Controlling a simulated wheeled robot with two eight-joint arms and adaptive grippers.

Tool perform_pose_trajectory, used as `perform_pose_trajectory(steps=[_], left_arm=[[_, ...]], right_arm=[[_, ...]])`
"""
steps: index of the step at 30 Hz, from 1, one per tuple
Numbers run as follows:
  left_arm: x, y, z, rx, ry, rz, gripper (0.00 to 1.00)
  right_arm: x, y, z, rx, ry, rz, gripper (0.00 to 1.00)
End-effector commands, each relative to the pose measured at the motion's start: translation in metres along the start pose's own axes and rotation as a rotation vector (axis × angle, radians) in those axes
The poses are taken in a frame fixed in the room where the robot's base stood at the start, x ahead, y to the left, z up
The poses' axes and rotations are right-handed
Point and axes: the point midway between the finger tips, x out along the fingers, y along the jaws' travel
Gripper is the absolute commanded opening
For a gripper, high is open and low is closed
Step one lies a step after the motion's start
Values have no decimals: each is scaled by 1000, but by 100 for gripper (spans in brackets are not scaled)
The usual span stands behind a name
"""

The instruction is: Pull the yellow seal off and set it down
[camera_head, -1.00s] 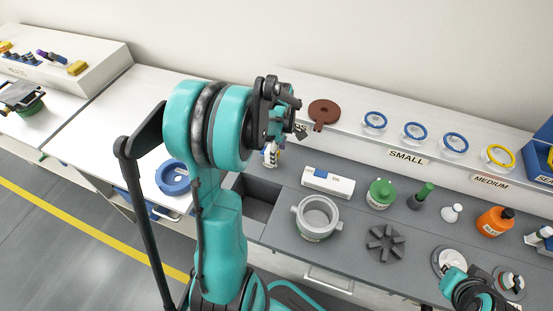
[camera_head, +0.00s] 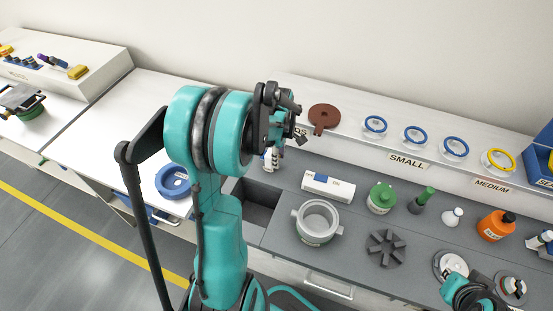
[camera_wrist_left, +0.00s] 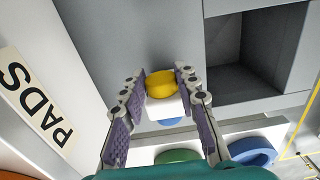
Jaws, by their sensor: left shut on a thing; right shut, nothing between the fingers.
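My left gripper (camera_wrist_left: 160,82) is shut on a small block-like thing in the left wrist view. The thing has a yellow rounded end (camera_wrist_left: 161,86), a white body (camera_wrist_left: 166,107) and some blue beyond it. In the head view my left gripper (camera_head: 271,160) hangs over the back left of the bench, mostly behind my arm, and its hold is hidden there. A yellow ring seal (camera_head: 498,161) sits on a clear round holder at the MEDIUM label. My right gripper (camera_head: 484,300) is shut and empty at the lower right, partly hidden by its wrist.
Blue rings (camera_head: 414,135) stand along the back shelf beside a brown disc (camera_head: 324,117). A grey ring housing (camera_head: 317,220), a dark finned part (camera_head: 386,248), a green pot (camera_head: 381,197) and an orange bottle (camera_head: 495,224) stand on the grey bench. An open bin (camera_head: 255,215) lies left.

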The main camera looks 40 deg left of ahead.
Motion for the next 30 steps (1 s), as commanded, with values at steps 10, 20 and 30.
perform_pose_trajectory(steps=[10, 20, 30], left_arm=[[0, 0, 10, 1, -1, 0, 0], [0, 0, 21, 1, -1, 0, 0], [0, 0, 27, 1, -1, 0, 0]], right_arm=[[0, 0, 0, 0, 0, 0, 0], [1, 0, 0, 0, 0, 0, 0], [1, 0, 1, 0, 0, 0, 0]])
